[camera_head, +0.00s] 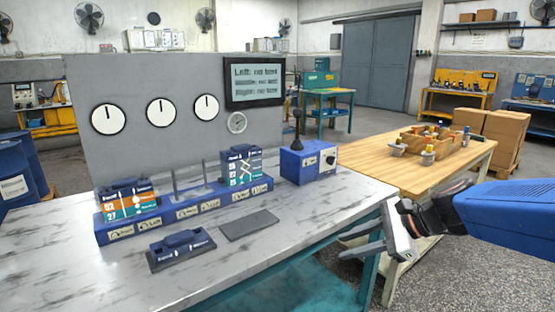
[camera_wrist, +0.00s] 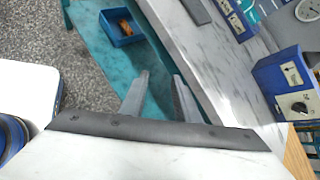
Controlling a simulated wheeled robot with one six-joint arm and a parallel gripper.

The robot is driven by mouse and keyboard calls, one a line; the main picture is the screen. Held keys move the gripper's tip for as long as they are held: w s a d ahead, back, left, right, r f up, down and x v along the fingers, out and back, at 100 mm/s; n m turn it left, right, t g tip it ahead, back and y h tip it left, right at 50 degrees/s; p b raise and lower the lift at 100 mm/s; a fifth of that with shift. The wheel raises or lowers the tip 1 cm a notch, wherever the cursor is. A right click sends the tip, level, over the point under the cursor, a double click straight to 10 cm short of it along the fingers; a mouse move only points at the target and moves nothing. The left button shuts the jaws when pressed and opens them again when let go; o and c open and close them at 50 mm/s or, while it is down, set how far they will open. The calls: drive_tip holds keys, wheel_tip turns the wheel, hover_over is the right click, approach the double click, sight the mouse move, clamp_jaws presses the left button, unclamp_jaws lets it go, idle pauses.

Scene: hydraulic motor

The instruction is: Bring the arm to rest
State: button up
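My gripper (camera_head: 342,247) is at the right edge of the marble-topped bench (camera_head: 300,225), its fingers pointing left in the head view. In the wrist view both fingers of my gripper (camera_wrist: 161,76) are apart with nothing between them, so it is open and empty. My blue arm comes in from the right.
The bench carries a blue rack (camera_head: 185,207) with two labelled modules, a blue control box (camera_head: 308,162), a blue block (camera_head: 181,248) and a grey plate (camera_head: 249,225). A wooden table (camera_head: 395,165) stands behind my gripper. A blue bin (camera_wrist: 122,27) is below the bench top.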

drive_tip(key=s+d+f+n+h, duration=0.2)
drive_tip(key=s+d+n+h, duration=0.2)
drive_tip(key=s+n, duration=0.4)
drive_tip(key=s+d+f+n+h, duration=0.3)
drive_tip(key=s+d+n+h, duration=0.2)
drive_tip(key=s+d+n, duration=0.2)
drive_tip(key=shift+s+f+n, duration=0.25)
drive_tip(key=shift+s+n, duration=0.95)
drive_tip(key=shift+n, duration=0.1)
